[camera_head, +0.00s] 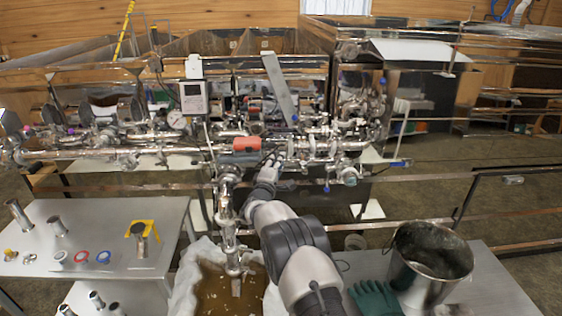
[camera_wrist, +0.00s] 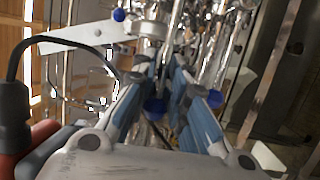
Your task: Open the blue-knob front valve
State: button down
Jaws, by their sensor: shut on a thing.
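My gripper (camera_head: 273,160) reaches up to the front pipework of the evaporator (camera_head: 300,150), just right of an orange-red handle. In the wrist view my gripper's blue-grey fingers (camera_wrist: 168,75) are close around a small blue knob (camera_wrist: 155,107), which shows between them. The fingertips meet shiny pipe fittings, and the exact contact is hard to see. In the head view my gripper hides the knob that it holds. Another blue knob (camera_wrist: 119,14) shows at the top of the wrist view. More blue knobs show in the head view, one of them (camera_head: 326,187) below the pipe at right.
The orange-red handle (camera_head: 246,144) is close to my gripper's left side. A steel table (camera_head: 100,215) with small fittings stands at left. A metal bucket (camera_head: 425,270) and green gloves (camera_head: 375,298) are at lower right. A brown-liquid filter (camera_head: 225,290) hangs below a vertical pipe.

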jog(key=shift+s+a+f, duration=0.1)
jog(key=shift+f, duration=0.3)
jog(key=c, duration=2)
grip_release()
jog(key=o, duration=0.6)
jog(key=shift+r, duration=0.2)
jog(key=shift+c, duration=0.2)
jog(key=shift+r, duration=0.1)
jog(key=v, duration=0.7)
jog(key=shift+s, duration=0.25)
